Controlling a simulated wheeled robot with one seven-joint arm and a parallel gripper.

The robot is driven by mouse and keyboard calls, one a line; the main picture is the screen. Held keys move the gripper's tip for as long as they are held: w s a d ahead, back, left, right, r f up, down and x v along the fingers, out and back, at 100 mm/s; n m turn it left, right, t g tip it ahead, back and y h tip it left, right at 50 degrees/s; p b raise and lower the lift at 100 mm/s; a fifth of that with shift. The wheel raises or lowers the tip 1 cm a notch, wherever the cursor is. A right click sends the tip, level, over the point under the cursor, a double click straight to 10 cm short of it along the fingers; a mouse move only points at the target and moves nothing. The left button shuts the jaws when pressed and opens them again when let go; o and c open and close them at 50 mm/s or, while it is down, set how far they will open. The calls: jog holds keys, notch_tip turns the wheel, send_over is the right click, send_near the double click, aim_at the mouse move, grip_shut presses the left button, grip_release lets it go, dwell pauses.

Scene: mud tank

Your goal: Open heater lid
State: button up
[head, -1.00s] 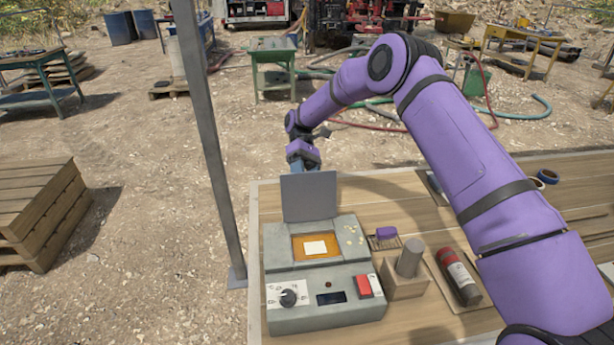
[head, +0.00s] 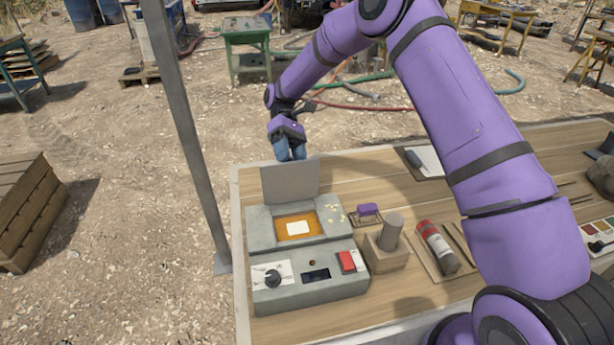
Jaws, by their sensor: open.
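The heater (head: 305,290) is a grey box with a dial, a small display and a red switch on its front. Its grey lid (head: 290,180) stands upright at the back edge, so the heater is open. Inside the opening is an orange-brown well (head: 279,227) with a pale square piece (head: 297,228) in it. My gripper (head: 291,155) hangs just above and behind the lid's top edge, fingers pointing down. It is open and seems to hold nothing. I cannot tell whether a finger touches the lid.
A metal post (head: 185,120) rises to the left. My arm spans the right side.

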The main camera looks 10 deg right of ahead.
jog(key=s+d+r, duration=0.1)
jog(key=s, duration=0.9)
jog(key=shift+s+d, duration=0.25)
jog(key=shift+d, duration=0.15)
jog(key=s+d+r+m+t, duration=0.25)
jog(key=d+r+t, duration=0.2)
jog(key=r, duration=0.45)
jog(key=s+d+r+m+t, duration=0.2)
jog(key=s+d+r+t, duration=0.25)
jog(key=r, duration=0.45)
jog(key=s+d+r+m+t, duration=0.2)
jog(key=s+d+r+t, duration=0.1)
jog(key=s, duration=0.4)
jog(key=s+d+r+m+t, duration=0.2)
jog(key=s+d+r+t, duration=0.2)
jog(key=s, duration=0.3)
jog(key=shift+s+d+r+t, duration=0.2)
jog(key=shift+s+d+t, duration=0.2)
jog(key=shift+d+t, duration=0.45)
jog(key=shift+m, duration=0.25)
